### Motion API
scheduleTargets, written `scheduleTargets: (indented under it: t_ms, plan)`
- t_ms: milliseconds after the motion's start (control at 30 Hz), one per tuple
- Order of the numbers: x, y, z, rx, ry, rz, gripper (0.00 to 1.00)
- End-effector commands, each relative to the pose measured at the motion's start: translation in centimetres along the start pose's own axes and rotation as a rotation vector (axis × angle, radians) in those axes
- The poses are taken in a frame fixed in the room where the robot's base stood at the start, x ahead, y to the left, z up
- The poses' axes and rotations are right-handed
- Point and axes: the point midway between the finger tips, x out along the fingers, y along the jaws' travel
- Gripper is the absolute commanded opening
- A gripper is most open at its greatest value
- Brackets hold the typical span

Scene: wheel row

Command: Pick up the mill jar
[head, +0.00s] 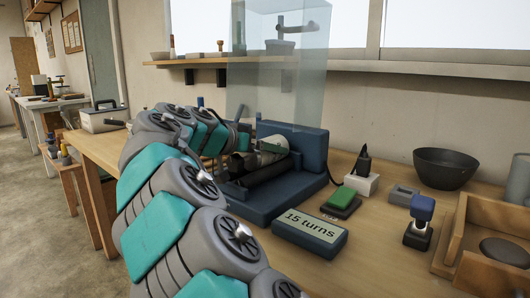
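A pale cylinder that looks like the mill jar (273,147) lies on its side in the dark blue roller machine (303,150) on the wooden bench. Its left part is hidden behind my gripper and the arm. My gripper (243,162) is at the end of my grey and teal arm, close to the jar's left end. Its fingers are small, dark and partly hidden, so I cannot tell whether they are open or shut, or whether they touch the jar.
A clear raised guard (280,60) stands above the machine. In front is a sign reading "15 turns" (310,232). A green-topped block (341,203), a blue-handled stamp (421,215), a dark bowl (445,168) and a wooden tray (455,238) are on the right. A shelf (205,62) hangs behind.

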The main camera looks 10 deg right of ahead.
Motion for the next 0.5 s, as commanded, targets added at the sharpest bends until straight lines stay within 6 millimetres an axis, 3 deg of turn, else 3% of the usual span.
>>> scheduleTargets:
  t_ms: [67,500]
  plan:
    - [-0.01,-0.01,0.01,0.0,0.0,0.0,0.88]
    - [-0.02,0.0,0.03,0.0,-0.001,0.0,0.38]
